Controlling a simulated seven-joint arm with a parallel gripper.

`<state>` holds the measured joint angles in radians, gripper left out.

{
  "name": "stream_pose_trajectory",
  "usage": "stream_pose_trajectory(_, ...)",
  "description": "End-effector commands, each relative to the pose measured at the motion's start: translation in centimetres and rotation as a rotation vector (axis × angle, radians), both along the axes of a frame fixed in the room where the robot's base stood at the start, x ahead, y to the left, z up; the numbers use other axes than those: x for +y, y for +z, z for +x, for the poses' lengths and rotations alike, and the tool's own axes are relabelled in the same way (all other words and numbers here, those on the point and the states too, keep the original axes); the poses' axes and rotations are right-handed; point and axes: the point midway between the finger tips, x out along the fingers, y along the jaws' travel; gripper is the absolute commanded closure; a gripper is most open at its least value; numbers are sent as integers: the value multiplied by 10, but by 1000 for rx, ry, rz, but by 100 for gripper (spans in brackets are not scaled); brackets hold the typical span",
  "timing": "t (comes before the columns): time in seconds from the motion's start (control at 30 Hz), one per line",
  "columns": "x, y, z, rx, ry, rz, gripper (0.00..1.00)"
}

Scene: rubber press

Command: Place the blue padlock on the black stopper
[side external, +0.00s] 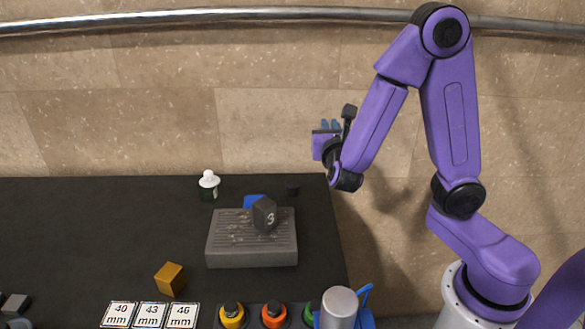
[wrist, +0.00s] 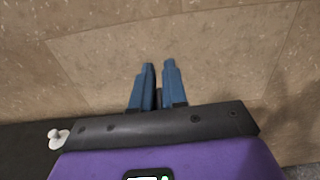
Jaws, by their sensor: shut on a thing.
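My gripper (wrist: 157,66) is raised in front of the stone wall, high above the table and to the right of its objects. Its blue fingers show in the side view (side external: 331,125). They are close together, with a thin dark sliver between them; the held thing cannot be made out. A blue thing (side external: 253,201), perhaps the blue padlock, shows at the rear of the grey slab, partly hidden by a dark block. A small black cylinder (side external: 292,188), likely the black stopper, stands on the table behind the slab's right end.
A white-topped bottle (side external: 208,185) stands behind left. An orange-gold block (side external: 169,279), number cards (side external: 152,314) and coloured knobs (side external: 274,316) lie in front. The table's left part is largely clear.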

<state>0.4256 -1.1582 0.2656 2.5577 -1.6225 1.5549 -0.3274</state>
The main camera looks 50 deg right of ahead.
Motion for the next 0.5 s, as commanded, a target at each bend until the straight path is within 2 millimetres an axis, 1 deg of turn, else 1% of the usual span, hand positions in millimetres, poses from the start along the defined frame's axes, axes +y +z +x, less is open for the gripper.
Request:
stream_pose_trajectory(0.23,-2,-8,16,3,-1,0,100)
stream_pose_trajectory(0.5,-10,-33,71,2,-5,1,100)
